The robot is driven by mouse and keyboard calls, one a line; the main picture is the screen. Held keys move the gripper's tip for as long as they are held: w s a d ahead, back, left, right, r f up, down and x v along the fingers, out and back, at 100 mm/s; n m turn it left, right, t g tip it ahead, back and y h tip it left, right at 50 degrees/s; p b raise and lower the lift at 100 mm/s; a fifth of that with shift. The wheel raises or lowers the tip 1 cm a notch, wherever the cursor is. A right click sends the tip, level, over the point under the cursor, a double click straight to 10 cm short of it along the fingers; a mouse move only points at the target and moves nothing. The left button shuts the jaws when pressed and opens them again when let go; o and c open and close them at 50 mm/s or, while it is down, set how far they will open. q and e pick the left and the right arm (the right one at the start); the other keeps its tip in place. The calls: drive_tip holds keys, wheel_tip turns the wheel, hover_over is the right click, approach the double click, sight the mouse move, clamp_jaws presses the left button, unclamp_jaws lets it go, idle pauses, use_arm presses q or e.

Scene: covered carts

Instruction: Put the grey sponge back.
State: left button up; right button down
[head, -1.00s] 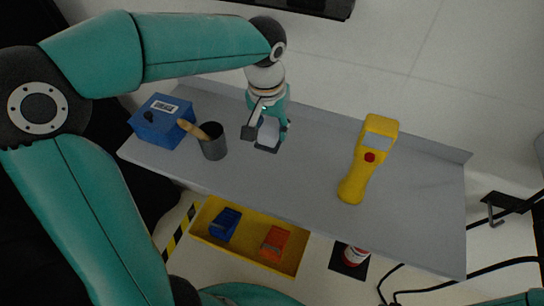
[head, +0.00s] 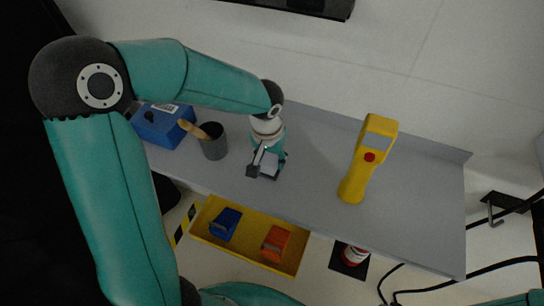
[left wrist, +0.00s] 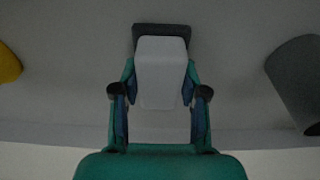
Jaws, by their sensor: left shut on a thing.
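My left gripper (head: 266,167) is shut on a pale grey block, which I take for the grey sponge (head: 269,164), over the left-middle part of the grey cart top (head: 310,190). In the left wrist view the grey sponge (left wrist: 160,70) sits between the two fingers (left wrist: 160,100), with a dark strip at its far end. I cannot tell whether it touches the cart top. My right gripper is out of view.
A grey cup (head: 213,145) with a wooden-handled tool and a blue box (head: 163,127) stand left of the gripper. Below is a yellow tray (head: 258,254) with blue and orange items. The top's right end is clear.

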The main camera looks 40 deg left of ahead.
sight(268, 162)
use_arm(q)
drive_tip(key=o, duration=0.6)
drive_tip(key=shift+f, duration=0.15)
drive_tip(key=o, duration=0.4)
drive_tip(key=r, duration=0.4)
drive_tip(key=s+r, duration=0.1)
drive_tip(key=r, duration=0.7)
drive_tip(key=shift+s+d+r, duration=0.1)
drive_tip(key=shift+s+d, duration=0.1)
drive_tip(key=shift+s, duration=0.15)
